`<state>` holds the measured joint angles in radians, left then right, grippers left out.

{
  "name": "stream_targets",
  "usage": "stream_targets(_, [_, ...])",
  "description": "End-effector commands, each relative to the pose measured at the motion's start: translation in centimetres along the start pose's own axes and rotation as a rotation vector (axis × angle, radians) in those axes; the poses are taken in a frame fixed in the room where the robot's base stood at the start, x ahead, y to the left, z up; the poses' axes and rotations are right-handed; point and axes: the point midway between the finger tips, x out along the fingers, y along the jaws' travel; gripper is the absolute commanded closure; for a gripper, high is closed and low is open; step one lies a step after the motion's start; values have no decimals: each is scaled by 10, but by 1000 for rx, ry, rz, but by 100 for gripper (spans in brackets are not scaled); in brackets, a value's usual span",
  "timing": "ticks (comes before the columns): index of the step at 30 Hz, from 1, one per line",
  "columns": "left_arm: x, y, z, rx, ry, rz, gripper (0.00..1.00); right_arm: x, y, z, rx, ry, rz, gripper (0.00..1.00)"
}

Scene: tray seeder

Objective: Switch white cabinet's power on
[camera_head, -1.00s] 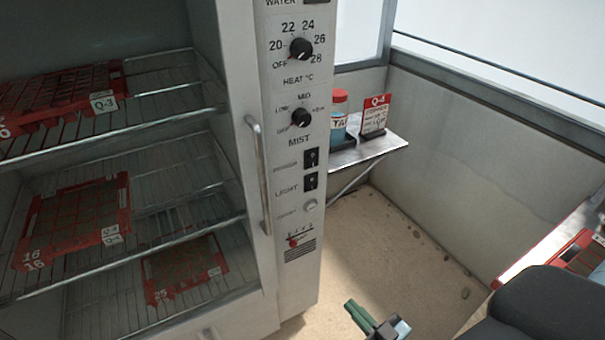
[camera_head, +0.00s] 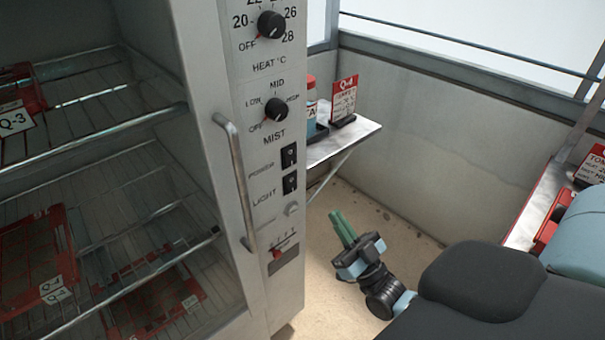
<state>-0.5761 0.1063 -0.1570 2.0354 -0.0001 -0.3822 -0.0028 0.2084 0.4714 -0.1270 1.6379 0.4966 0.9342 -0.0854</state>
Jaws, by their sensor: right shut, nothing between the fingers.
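The white cabinet (camera_head: 205,100) stands at the left with a control panel on its front right edge. Whether the power switch is up or down is too small to tell. My right gripper (camera_head: 340,226), with green fingers, is shut and empty. It is low and to the right of the panel, apart from it, over the floor. My left gripper is not in view.
The heat knob (camera_head: 271,25) and mist knob (camera_head: 276,109) are above the switches. A vertical door handle (camera_head: 235,180) stands out left of the panel. A small shelf (camera_head: 350,140) with a sign (camera_head: 344,100) is behind. Wire shelves in the cabinet hold red trays.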

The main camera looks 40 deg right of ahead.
Motion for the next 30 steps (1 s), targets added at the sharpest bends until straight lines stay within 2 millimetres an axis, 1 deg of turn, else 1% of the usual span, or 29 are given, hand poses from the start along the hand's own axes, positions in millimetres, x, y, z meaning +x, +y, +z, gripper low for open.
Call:
stream_targets(4, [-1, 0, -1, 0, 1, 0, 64, 8, 0, -1, 0, 3, 0, 100])
stream_targets(8, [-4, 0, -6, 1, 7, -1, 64, 26, 0, -2, 0, 5, -1, 100])
stream_targets(21, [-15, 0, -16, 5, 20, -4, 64, 107, 0, -1, -1, 5, -1, 100])
stream_targets(24, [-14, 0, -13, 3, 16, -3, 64, 113, 0, 12, 0, -1, 0, 100])
stream_targets(30, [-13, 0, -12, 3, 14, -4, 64, 125, 0, 25, 1, -1, 0, 100])
